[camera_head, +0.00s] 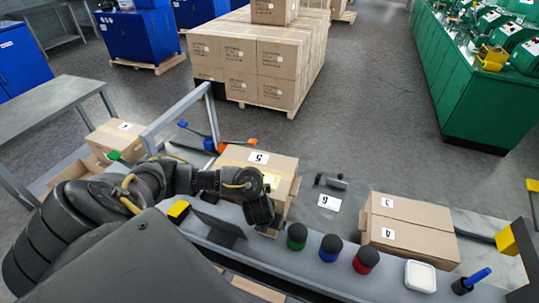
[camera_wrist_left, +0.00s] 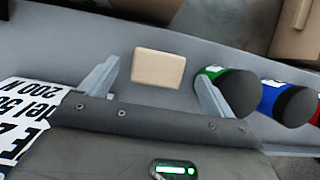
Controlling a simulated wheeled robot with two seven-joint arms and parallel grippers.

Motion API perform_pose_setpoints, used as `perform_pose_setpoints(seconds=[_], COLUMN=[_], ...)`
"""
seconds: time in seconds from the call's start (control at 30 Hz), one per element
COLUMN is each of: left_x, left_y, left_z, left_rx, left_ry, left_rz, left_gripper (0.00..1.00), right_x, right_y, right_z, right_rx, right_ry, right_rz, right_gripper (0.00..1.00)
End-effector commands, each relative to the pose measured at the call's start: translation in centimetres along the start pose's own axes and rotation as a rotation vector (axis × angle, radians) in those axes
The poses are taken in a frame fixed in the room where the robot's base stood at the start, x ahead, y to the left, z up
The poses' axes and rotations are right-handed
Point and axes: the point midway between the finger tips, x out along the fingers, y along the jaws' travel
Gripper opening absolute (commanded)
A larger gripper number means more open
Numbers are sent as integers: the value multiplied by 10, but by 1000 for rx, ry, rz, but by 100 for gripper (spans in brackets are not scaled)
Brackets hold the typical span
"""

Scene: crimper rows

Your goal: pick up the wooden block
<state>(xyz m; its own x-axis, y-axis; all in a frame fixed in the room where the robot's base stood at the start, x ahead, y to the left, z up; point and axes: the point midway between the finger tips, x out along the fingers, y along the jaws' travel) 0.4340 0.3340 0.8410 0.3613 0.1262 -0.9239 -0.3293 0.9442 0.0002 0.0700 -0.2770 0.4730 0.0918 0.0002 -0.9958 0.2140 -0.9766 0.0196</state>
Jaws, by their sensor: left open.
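The wooden block (camera_wrist_left: 158,69) is pale and rectangular. In the left wrist view it lies on a grey surface, between the lines of my two fingers and just past their tips. My left gripper (camera_wrist_left: 155,78) is open, with one finger on each side of the block and a gap to both. In the head view my left gripper (camera_head: 262,215) points down over the grey bench, left of the green-banded cylinder. I cannot clearly make out the block there, as my arm covers that spot. My right gripper is not in view.
The green-banded cylinder (camera_head: 297,236) stands close beside one finger, also in the left wrist view (camera_wrist_left: 228,90). Blue (camera_head: 331,247) and red (camera_head: 366,259) ones follow to the right. Box 5 (camera_head: 258,163) stands behind my gripper. A white container (camera_head: 420,275) is further right.

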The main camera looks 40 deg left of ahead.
Motion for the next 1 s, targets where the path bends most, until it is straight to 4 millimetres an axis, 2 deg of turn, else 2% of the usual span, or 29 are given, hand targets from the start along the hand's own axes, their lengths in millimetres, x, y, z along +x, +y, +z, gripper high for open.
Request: perform_pose_setpoints(seconds=[0.07, 0.4, 0.7, 1.0], left_x=[3, 48, 51, 51], left_y=[1, 4, 3, 3], left_z=[0, -1, 0, 0], left_rx=[0, -2, 0, 0], left_ry=[1, 1, 0, 0], left_rz=[1, 1, -1, -1], left_gripper=[89, 89, 89, 51], right_x=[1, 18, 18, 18], right_y=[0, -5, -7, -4], right_z=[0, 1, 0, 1], right_rx=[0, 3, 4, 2], right_ry=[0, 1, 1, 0], right_rz=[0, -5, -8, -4], right_gripper=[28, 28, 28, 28])
